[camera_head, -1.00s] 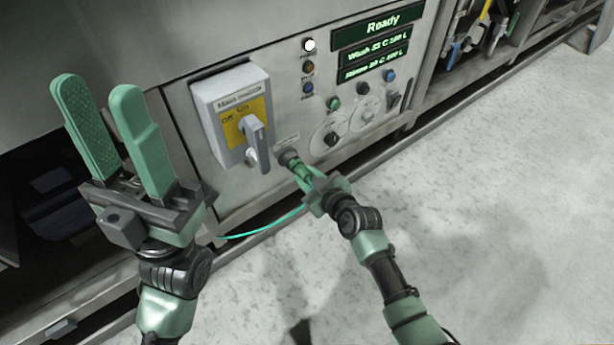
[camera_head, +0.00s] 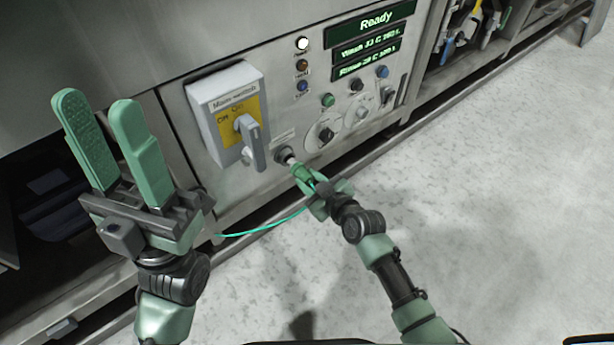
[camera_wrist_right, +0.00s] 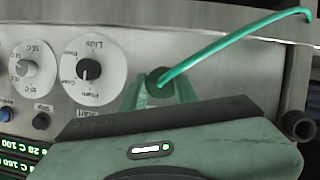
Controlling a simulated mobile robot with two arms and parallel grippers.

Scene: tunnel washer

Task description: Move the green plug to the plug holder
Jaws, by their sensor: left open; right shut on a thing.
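The green plug (camera_head: 301,172) is between the fingers of my right gripper (camera_head: 308,180), which is shut on it. The plug points at a dark round socket (camera_head: 283,154) on the front panel. A pale pin shows between the plug's green body and the socket; I cannot tell if its tip is still inside. In the right wrist view the plug's dark round back (camera_wrist_right: 158,83) sits between the green fingers, with a green cable (camera_wrist_right: 225,45) running from it. My left gripper (camera_head: 98,103) is open and empty at the left. I cannot make out the plug holder for certain.
A grey main switch box (camera_head: 228,107) with a protruding handle (camera_head: 250,141) is just left of the socket. Knobs, buttons and a green-lit display (camera_head: 372,38) are to its right. The green cable hangs low before the panel. The pale floor (camera_head: 480,210) is clear.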

